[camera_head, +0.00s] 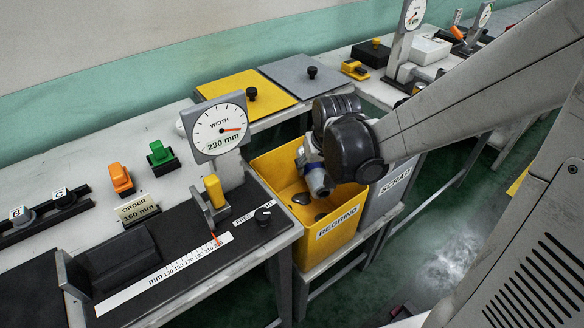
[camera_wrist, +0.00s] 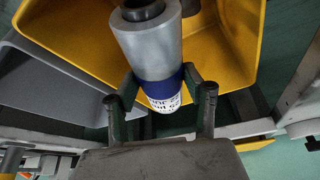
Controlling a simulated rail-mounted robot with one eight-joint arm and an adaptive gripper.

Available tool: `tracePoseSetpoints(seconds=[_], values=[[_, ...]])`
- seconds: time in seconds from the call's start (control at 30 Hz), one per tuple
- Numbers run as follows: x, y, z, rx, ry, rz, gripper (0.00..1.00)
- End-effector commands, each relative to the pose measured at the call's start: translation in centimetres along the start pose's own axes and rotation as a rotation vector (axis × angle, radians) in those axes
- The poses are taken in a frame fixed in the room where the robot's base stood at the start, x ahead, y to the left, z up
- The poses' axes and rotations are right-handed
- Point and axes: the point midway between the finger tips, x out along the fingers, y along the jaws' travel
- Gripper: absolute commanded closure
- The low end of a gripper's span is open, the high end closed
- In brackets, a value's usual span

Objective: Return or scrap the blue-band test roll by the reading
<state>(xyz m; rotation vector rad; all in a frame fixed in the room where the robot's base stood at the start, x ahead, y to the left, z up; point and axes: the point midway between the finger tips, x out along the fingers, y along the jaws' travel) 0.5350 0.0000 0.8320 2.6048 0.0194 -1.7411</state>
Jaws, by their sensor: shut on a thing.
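The test roll (camera_wrist: 148,45) is a grey film cylinder with a dark core and a blue band (camera_wrist: 160,92) around one end, above white printed text. My gripper (camera_wrist: 160,86) is shut on it at the band. In the head view the roll (camera_head: 318,182) hangs tilted over the open yellow REGRIND bin (camera_head: 338,232), and my wrist hides part of it. The grey SCRAP bin (camera_head: 392,187) stands just right of it, partly hidden by my arm. The WIDTH dial (camera_head: 218,127) reads 230 mm. The ORDER plate (camera_head: 138,208) reads 160 mm.
Dark pieces (camera_head: 301,198) lie in the yellow bin. Yellow (camera_head: 235,88) and grey (camera_head: 300,72) knobbed panels lie behind the bins. The ruled black fixture (camera_head: 165,275), orange switch (camera_head: 121,180) and green switch (camera_head: 162,157) are at left. More stations stand at the back right.

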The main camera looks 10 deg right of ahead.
Motion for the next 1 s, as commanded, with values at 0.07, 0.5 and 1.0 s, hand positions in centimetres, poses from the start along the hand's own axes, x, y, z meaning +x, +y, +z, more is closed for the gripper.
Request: tracePoseSetpoints(seconds=[0.07,0.5,1.0], values=[[-0.1,0.0,0.0,0.000,0.000,0.000,0.98],[-0.1,0.0,0.0,0.000,0.000,0.000,0.32],[-4.0,0.0,0.0,0.000,0.000,0.000,0.32]])
